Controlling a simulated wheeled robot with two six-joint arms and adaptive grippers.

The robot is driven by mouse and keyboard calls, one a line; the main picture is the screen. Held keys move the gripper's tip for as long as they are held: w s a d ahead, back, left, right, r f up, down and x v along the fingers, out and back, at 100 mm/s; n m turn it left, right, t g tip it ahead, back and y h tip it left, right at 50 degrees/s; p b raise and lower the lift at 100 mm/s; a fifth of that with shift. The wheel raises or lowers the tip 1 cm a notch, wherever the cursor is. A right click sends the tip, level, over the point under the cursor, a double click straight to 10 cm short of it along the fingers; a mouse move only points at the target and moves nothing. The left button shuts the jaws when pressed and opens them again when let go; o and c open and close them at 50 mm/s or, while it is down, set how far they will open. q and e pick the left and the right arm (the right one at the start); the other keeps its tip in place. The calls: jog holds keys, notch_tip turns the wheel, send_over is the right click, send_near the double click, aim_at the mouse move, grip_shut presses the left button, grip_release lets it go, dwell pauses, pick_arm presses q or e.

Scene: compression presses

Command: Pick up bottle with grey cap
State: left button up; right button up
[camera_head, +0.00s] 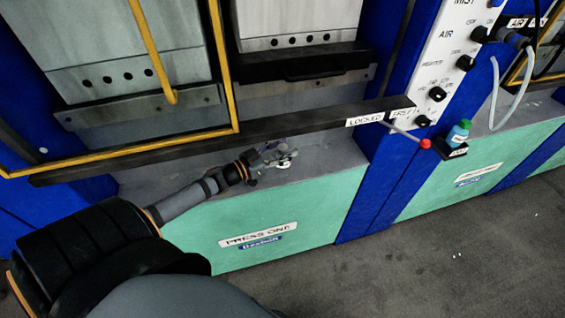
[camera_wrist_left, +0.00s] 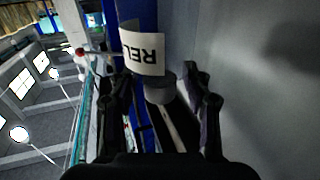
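My left gripper (camera_head: 275,158) reaches in from the left and is over the grey ledge of press one in the head view. In the left wrist view the bottle (camera_wrist_left: 142,52) has a white label with upside-down letters that read "REL", and its cap (camera_wrist_left: 160,88) is grey. The cap lies between the two fingers of my left gripper (camera_wrist_left: 162,98), with gaps showing at the sides, so the fingers look open around it. In the head view the bottle is too small and covered by the gripper to make out clearly. My right gripper is not in view.
A dark bar (camera_head: 230,138) with "LOCKED" and "FREE" labels crosses just above the gripper. A red-tipped lever (camera_head: 425,143) is at its right. A teal bottle with a green cap (camera_head: 459,133) stands on a small black shelf.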

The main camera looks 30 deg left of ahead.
pick_arm(q)
grip_shut()
notch_tip(320, 180, up, 7)
jog(key=p, duration=0.4)
jog(key=shift+s+d, duration=0.1)
jog(key=shift+d, duration=0.05)
jog(key=shift+s+d+r+p, duration=0.15)
jog(key=shift+s+d+p, duration=0.1)
jog(key=shift+p, duration=0.25)
jog(key=s+d+b, duration=0.6)
jog(key=s+d, duration=0.6)
jog(key=d, duration=0.2)
jog(key=shift+d+f, duration=0.2)
